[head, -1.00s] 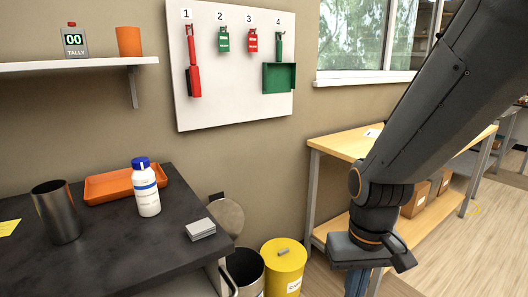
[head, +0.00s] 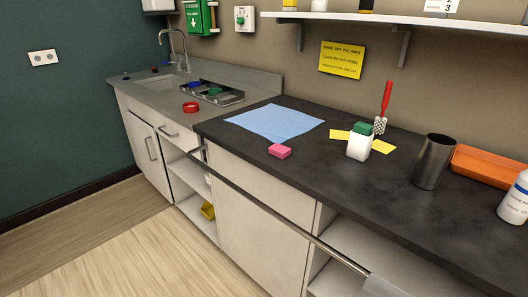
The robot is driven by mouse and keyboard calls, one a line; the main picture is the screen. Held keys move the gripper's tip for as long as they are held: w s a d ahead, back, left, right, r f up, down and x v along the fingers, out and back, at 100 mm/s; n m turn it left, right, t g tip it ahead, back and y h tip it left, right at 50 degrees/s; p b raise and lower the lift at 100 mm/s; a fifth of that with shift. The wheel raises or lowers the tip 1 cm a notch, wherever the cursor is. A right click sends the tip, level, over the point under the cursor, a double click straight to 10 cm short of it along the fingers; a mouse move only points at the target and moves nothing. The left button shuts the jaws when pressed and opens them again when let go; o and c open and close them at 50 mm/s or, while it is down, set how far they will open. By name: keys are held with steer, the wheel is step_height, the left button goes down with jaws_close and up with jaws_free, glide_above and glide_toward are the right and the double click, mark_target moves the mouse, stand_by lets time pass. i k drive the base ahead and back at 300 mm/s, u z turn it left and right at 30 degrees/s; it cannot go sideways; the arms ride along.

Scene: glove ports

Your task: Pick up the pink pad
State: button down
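The pink pad (head: 280,151) is a small block lying on the black countertop (head: 330,200), close to its front edge. It sits just in front of a light blue cloth (head: 275,123) and looks apart from it. Nothing covers the pad. My gripper is not in the head view now.
Right of the pad stand a white bottle with a green cap (head: 359,142), a red-handled brush (head: 383,107), a metal cup (head: 432,162) and an orange tray (head: 487,167). A metal rail (head: 290,220) runs along the counter front. A sink (head: 163,86) is at the left. The floor (head: 120,245) is clear.

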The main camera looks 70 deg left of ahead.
mark_target(279, 151)
steer(key=u, duration=2.55)
steer(key=k, duration=0.45)
steer(key=u, duration=0.9)
steer(key=i, duration=1.15)
steer(key=z, duration=0.6)
steer(key=i, duration=1)
steer(key=z, duration=0.75)
